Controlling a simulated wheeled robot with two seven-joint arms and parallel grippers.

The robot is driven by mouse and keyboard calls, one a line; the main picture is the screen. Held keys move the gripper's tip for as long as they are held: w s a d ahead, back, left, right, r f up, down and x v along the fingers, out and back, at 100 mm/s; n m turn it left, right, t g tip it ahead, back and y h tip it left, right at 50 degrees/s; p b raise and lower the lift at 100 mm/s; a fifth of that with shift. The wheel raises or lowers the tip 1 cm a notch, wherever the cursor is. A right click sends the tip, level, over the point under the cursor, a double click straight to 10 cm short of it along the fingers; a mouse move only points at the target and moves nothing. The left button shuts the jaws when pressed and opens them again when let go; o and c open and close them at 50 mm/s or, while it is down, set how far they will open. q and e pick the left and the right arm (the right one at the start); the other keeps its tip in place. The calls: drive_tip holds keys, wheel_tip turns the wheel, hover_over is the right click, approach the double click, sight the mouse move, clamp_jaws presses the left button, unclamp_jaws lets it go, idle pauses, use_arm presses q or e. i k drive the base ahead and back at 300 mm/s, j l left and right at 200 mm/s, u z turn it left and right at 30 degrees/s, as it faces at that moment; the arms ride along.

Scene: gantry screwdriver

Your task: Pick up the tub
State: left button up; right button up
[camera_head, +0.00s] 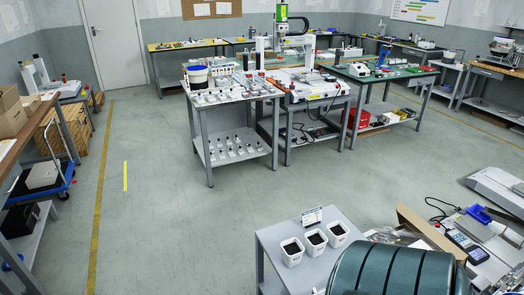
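Three small white tubs with dark contents stand in a row on a low grey table in front: a left one (292,251), a middle one (315,242) and a right one (337,234). I cannot tell from the picture which tub the task means. Neither of my grippers is in view.
The grey workbench (237,97) holds several small parts on top and on its lower shelf. A gantry machine (293,45) stands beside it. The low grey table (331,267) is nearer. Open floor (185,230) lies left of it. A blue trolley (40,183) stands at the left.

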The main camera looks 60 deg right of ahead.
sight(293, 250)
drive_tip(key=i+j+z, duration=0.2)
drive_tip(key=i, duration=0.2)
drive_tip(key=i+j+z, duration=0.2)
drive_tip(key=i, duration=0.15)
drive_tip(key=i+z, duration=0.25)
drive_tip(key=z, duration=0.2)
drive_tip(key=i+z, duration=0.25)
drive_tip(key=z, duration=0.15)
drive_tip(key=i+j+z, duration=0.1)
drive_tip(key=i+z, duration=0.15)
drive_tip(key=z, duration=0.2)
drive_tip(key=i+j+z, duration=0.2)
drive_tip(key=z, duration=0.2)
drive_tip(key=i+j+z, duration=0.2)
drive_tip(key=z, duration=0.25)
drive_tip(key=i+j+z, duration=0.15)
drive_tip(key=j+z, duration=0.3)
drive_tip(key=i+j+z, duration=0.1)
drive_tip(key=j+z, duration=1)
drive_tip(key=j, duration=0.15)
